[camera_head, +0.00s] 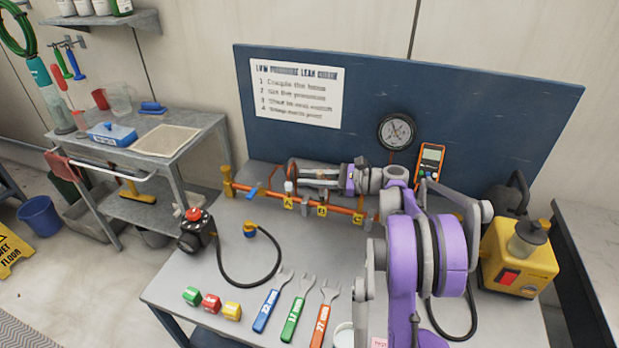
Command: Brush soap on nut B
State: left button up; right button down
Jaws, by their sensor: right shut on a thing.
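A copper pipe (262,196) with brass fittings and yellow tags runs along the back of the grey workbench. The middle tag (322,211) seems to mark nut B; the nut is too small to make out. Tag A (288,203) is left of it and tag C (358,219) right. My right gripper (300,177) reaches left above the pipe, near tag A. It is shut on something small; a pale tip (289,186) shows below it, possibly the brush. A white round pot (343,335) is partly cut off at the bottom edge. My left gripper is out of view.
Three wrenches (298,308) and coloured blocks (212,303) lie at the front of the bench. A black hose (236,285) curves at left. A gauge (397,131), an orange meter (430,163) and a yellow pump (517,262) stand behind and right of my arm.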

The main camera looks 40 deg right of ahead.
jog(key=s+a+r+p, duration=0.2)
jog(key=a+r, duration=0.2)
jog(key=shift+r+p, duration=0.3)
jog(key=shift+p, duration=0.05)
dwell(0.3)
